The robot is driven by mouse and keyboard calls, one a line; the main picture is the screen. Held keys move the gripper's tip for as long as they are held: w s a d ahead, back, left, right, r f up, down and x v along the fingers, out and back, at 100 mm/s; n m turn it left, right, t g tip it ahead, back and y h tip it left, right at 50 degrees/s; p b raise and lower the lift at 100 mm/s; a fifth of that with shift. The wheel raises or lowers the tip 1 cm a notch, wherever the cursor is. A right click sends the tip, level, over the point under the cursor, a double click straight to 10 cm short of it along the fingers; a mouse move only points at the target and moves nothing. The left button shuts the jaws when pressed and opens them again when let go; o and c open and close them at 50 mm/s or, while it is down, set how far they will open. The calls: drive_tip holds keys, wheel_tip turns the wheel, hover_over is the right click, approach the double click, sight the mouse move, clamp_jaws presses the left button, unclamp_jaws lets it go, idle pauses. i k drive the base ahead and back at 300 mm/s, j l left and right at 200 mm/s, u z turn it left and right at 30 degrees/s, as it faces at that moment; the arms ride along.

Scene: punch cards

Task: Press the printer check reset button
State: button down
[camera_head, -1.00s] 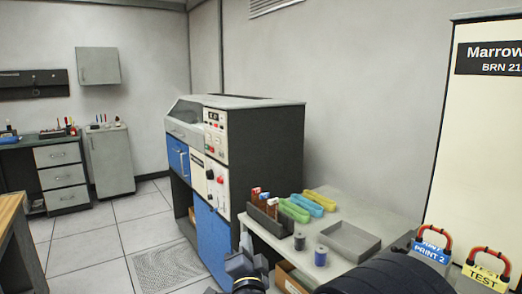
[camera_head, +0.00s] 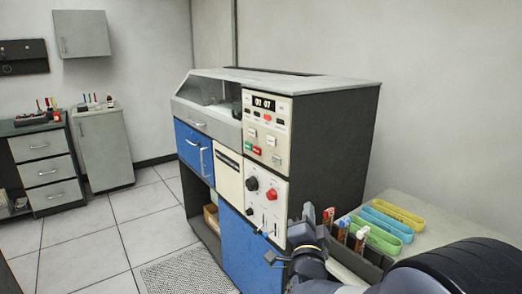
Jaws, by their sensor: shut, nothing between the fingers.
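A printer-like machine (camera_head: 340,130) with a grey top, dark side and blue doors stands in the middle. Its upper cream control panel (camera_head: 283,136) has a small display (camera_head: 263,103), small lights and several buttons, including a red button (camera_head: 257,150) and a green button (camera_head: 248,147). The labels are too small to read, so I cannot tell which one is the printer check reset button. My gripper (camera_head: 272,257) is shut and empty, low in front of the blue lower door (camera_head: 245,245), well below the upper panel. I cannot tell its distance from the door.
A lower panel (camera_head: 281,205) holds a black knob (camera_head: 252,183), a red knob (camera_head: 271,194) and switches. A table (camera_head: 440,212) to the right bears yellow, blue and green trays and a dark rack (camera_head: 365,262). Open tiled floor (camera_head: 95,245) lies at the left.

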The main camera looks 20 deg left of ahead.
sight(276, 160)
drive_tip(key=i+j, duration=0.2)
drive_tip(key=j, duration=0.15)
drive_tip(key=i+j, duration=0.2)
drive_tip(key=j, duration=0.2)
drive_tip(key=i+j, duration=0.15)
drive_tip(key=j, duration=0.2)
